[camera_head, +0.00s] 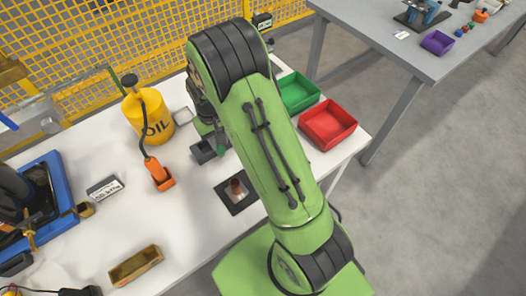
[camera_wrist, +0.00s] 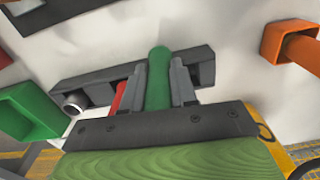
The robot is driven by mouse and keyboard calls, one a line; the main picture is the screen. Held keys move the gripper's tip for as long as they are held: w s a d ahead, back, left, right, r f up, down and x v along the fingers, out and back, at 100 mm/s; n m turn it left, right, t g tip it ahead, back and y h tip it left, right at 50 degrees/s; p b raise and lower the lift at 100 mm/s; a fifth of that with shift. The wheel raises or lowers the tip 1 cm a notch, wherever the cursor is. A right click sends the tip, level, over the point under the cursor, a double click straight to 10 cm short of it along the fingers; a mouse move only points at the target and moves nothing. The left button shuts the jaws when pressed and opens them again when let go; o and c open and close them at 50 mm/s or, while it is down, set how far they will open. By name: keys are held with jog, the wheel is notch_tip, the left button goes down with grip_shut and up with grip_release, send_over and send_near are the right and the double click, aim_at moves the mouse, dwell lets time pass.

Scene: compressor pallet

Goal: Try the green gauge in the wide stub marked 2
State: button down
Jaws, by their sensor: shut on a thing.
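My gripper (camera_wrist: 158,88) is shut on the green gauge (camera_wrist: 159,66), a rounded green rod between the two grey fingers in the wrist view. The gauge is over or in a dark grey rack (camera_wrist: 205,62); I cannot tell whether it is clear of it. A red piece (camera_wrist: 119,98) and a metal ring-like end (camera_wrist: 73,103) show at the rack beside my left finger. In the head view the rack (camera_head: 203,152) is partly behind my arm, which hides most of the gripper. A blue-based machine (camera_head: 60,178) has a brass fitting (camera_head: 85,210); no mark 2 is readable.
Green (camera_head: 298,92) and red (camera_head: 328,124) trays are at right.

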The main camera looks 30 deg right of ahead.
jog(key=shift+r+p, duration=1.75)
jog(key=shift+r, duration=0.9)
jog(key=shift+d, duration=0.1)
